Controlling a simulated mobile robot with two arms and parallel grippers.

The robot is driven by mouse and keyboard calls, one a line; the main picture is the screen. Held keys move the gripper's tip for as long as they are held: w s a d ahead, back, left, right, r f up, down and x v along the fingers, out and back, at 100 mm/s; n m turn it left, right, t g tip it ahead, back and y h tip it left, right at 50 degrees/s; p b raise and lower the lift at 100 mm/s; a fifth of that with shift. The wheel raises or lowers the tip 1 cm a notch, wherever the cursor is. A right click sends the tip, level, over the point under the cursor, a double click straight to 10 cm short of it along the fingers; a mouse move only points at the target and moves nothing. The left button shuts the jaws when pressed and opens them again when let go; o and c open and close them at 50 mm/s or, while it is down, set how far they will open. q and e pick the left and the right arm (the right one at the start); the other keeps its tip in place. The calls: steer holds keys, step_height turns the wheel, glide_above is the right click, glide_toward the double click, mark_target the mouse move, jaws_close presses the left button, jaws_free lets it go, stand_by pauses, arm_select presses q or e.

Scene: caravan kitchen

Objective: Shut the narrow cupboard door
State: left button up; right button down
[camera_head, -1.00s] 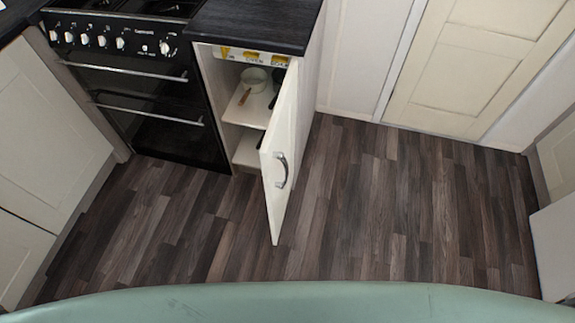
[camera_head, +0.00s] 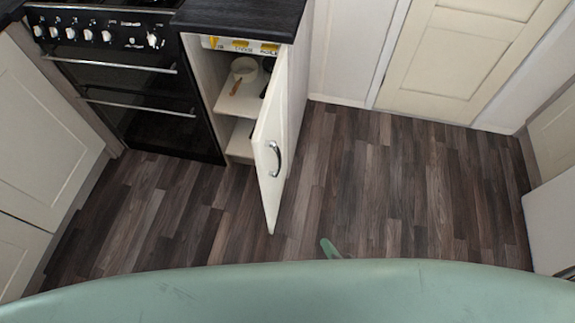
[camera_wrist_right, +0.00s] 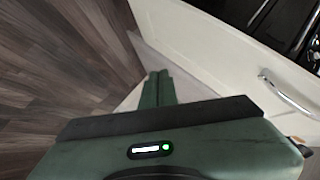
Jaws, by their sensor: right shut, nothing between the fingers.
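The narrow cupboard door (camera_head: 271,145) is cream with a curved silver handle (camera_head: 275,158). It stands wide open, swung out from the cupboard beside the oven. In the right wrist view, a pale door panel with a silver handle, apparently the same door (camera_wrist_right: 225,45), fills the upper right. My right gripper (camera_head: 330,248) shows only as a small green tip at the lower middle of the head view, right of the door's lower corner. In the wrist view its green fingers (camera_wrist_right: 157,85) are together and empty, seemingly apart from the handle. My left gripper is not in view.
The open cupboard (camera_head: 239,104) has shelves with a pale pan (camera_head: 244,69) inside. The wood floor (camera_head: 400,190) right of the door is clear. Cream cupboards line the left side.

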steer(key=w+a+r+m+t+y, duration=0.1)
steer(key=w+r+m+t, duration=0.15)
steer(key=r, duration=0.45)
steer(key=w+a+r+m+t, duration=0.1)
steer(key=a+r+m+t, duration=0.15)
steer(key=r, duration=0.45)
steer(key=w+a+r+m+t+y, duration=0.1)
steer(key=r+m, duration=0.2)
steer(key=r, duration=0.4)
steer(key=a+p+x, duration=0.1)
steer(key=a+x, duration=0.1)
steer(key=x, duration=1.1)
steer(key=shift+s+p, duration=0.35)
steer(key=shift+s, duration=0.05)
steer(key=shift+a+h, duration=0.2)
steer(key=shift+h, duration=0.1)
